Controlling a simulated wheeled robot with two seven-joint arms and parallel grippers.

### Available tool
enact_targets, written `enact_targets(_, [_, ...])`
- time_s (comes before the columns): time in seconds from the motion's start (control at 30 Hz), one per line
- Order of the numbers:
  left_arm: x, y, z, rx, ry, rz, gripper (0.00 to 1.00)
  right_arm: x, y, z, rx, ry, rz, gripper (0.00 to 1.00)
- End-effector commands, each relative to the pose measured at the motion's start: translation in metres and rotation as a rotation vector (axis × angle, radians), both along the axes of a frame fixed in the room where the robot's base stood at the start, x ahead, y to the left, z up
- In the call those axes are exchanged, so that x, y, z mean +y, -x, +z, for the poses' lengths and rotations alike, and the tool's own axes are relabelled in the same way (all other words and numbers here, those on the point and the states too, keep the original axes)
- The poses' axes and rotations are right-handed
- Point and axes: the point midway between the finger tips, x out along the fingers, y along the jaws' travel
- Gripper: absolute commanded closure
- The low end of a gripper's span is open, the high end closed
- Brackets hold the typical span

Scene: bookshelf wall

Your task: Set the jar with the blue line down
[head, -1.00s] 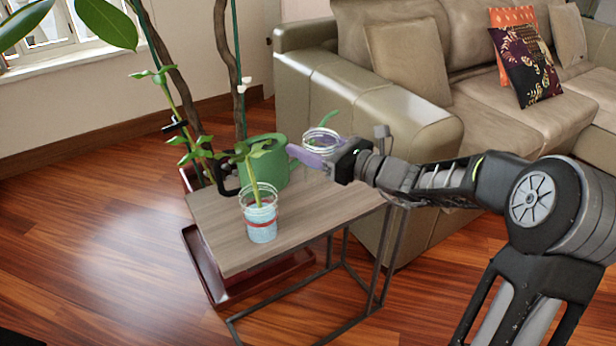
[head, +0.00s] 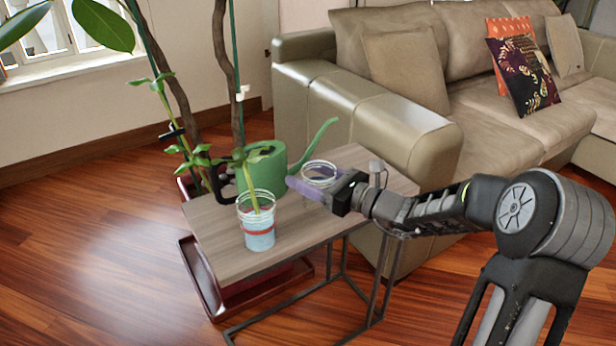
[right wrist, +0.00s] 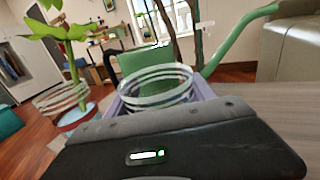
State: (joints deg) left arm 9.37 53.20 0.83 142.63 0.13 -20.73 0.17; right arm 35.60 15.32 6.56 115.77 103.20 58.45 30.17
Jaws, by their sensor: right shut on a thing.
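A clear jar (head: 319,168) is held between the purple fingers of my right gripper (head: 314,182), low over the right part of the side table (head: 232,238). Its round rim shows, but the fingers hide its lower part and I see no blue line. I cannot tell if its base touches the tabletop. In the right wrist view, the same jar (right wrist: 157,88) stands roughly upright between the fingers. My left gripper is out of view.
A second jar (head: 259,232) with a red band, pale blue contents and a plant stands at the table's front left. A green watering can (head: 266,170) stands behind it, spout pointing right. The sofa (head: 415,140) is behind the table. Bare tabletop lies around the held jar.

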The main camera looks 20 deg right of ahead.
Motion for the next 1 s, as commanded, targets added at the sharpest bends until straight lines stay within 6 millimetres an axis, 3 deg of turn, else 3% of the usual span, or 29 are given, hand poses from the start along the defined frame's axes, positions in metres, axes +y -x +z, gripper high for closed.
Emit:
enact_targets(0.2, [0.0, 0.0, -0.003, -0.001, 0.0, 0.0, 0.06, 0.0, 0.0, -0.003, -0.001, -0.001, 0.0, 0.78])
enact_targets(0.23, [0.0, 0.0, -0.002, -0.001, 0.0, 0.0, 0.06, 0.0, 0.0, -0.002, 0.0, 0.0, 0.0, 0.35])
enact_targets(0.47, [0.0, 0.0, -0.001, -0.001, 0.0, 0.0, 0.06, 0.0, 0.0, -0.002, 0.001, 0.001, 0.0, 0.16])
enact_targets(0.8, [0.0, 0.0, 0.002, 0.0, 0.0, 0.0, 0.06, 0.0, 0.0, 0.002, 0.0, 0.0, 0.0, 0.16])
enact_targets(1.0, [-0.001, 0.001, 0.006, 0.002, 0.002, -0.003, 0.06, -0.012, 0.018, 0.001, 0.002, 0.001, -0.003, 0.16])
